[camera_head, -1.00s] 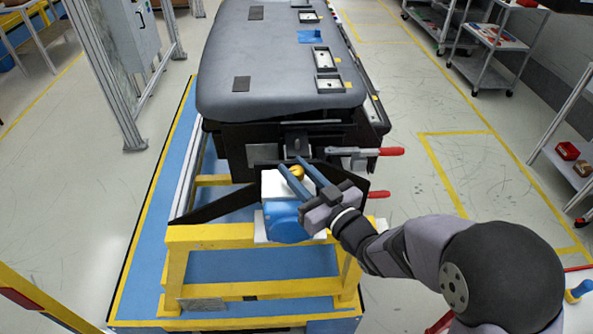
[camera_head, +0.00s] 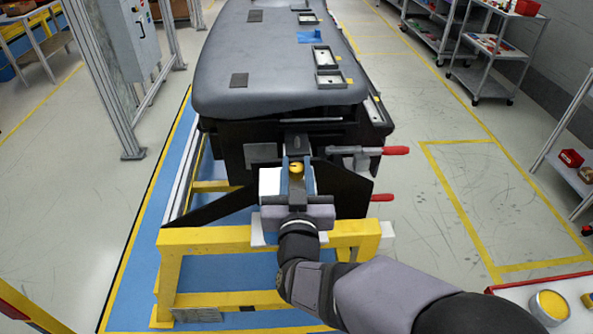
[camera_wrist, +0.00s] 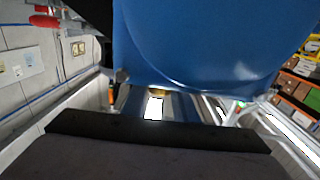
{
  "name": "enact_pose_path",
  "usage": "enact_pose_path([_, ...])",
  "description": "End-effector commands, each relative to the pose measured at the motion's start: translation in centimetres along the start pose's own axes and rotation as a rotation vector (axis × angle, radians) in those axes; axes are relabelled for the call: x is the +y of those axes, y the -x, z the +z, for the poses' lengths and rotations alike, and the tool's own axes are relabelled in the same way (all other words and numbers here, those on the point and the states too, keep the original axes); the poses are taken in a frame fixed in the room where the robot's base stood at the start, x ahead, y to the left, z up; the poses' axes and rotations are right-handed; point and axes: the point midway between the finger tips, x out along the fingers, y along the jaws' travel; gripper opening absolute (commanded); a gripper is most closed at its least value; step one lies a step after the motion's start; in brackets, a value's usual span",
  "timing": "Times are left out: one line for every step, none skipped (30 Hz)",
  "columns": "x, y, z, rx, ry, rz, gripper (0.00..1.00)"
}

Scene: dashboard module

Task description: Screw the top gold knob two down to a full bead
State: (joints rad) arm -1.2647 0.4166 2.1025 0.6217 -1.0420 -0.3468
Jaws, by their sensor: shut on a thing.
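The top gold knob (camera_head: 296,169) sits on the end of the dashboard module, below its grey top. My gripper (camera_head: 297,172) points straight away from the camera, with one blue finger on each side of the knob, and is shut on it. In the wrist view only a small strip of the gold knob (camera_wrist: 158,93) shows between the two fingers (camera_wrist: 157,103). A large blue rounded part (camera_wrist: 195,45) fills the top of that view and hides most of the knob's surroundings. The second gold knob cannot be made out.
A white block (camera_head: 270,182) stands just left of my fingers. A yellow frame (camera_head: 205,238) lies below. Red-handled clamps (camera_head: 395,151) stick out at the right. The grey dashboard top (camera_head: 275,65) is above and beyond.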

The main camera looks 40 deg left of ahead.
Motion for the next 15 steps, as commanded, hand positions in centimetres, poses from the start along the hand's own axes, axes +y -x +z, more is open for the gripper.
enact_pose_path([-0.31, 0.06, -0.01, -0.001, 0.001, 0.022, 0.04])
enact_pose_path([-0.28, 0.04, -0.01, -0.002, 0.001, 0.039, 0.04])
enact_pose_path([-0.29, 0.04, -0.02, -0.001, 0.002, 0.059, 0.04])
enact_pose_path([-0.24, 0.04, -0.02, -0.001, 0.002, 0.075, 0.04])
enact_pose_path([-0.21, 0.02, -0.05, -0.001, 0.002, 0.089, 0.04])
enact_pose_path([-0.21, 0.01, -0.06, -0.001, 0.001, 0.105, 0.04])
enact_pose_path([-0.21, 0.02, -0.03, -0.001, 0.003, 0.117, 0.04])
enact_pose_path([-0.17, 0.02, -0.02, -0.001, 0.002, 0.128, 0.04])
enact_pose_path([-0.15, 0.00, -0.06, -0.001, 0.002, 0.141, 0.04])
enact_pose_path([-0.12, 0.00, -0.06, -0.001, 0.002, 0.150, 0.04])
enact_pose_path([-0.12, 0.00, -0.05, -0.001, 0.002, 0.157, 0.04])
enact_pose_path([-0.09, 0.00, -0.03, -0.001, 0.001, 0.166, 0.04])
enact_pose_path([-0.09, 0.00, -0.03, -0.001, 0.001, 0.172, 0.04])
enact_pose_path([-0.09, 0.00, -0.04, 0.000, 0.002, 0.176, 0.04])
enact_pose_path([-0.08, -0.01, -0.04, 0.000, 0.002, 0.181, 0.04])
